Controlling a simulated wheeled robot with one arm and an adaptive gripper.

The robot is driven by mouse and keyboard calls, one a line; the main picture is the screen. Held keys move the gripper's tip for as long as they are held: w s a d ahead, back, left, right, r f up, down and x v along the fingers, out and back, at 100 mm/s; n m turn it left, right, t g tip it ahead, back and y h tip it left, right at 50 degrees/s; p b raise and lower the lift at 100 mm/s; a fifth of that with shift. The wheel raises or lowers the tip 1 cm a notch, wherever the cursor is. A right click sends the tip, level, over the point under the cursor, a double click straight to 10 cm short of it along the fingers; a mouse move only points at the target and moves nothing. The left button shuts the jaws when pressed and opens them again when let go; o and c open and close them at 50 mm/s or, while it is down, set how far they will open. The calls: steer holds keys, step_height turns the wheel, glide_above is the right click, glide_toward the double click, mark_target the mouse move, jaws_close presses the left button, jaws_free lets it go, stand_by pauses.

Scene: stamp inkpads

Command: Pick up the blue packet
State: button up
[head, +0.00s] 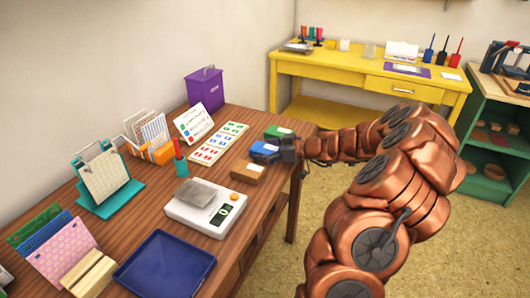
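The blue packet (263,148) lies on the brown wooden table (240,218) near its right edge. It sits between a green box (276,132) behind and a brown box (247,172) in front, with a pale patch on its top. My gripper (277,154) is dark and sits low at the packet's right end, seeming to touch or overlap it. The fingers are small and partly merge with the packet, so I cannot tell whether they are open or shut on it. The packet appears to rest at table height.
A blue tray (165,289) lies at the front. A yellow desk (345,70) is behind.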

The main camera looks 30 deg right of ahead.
steer(key=c, duration=1.2)
steer(key=shift+r, duration=0.15)
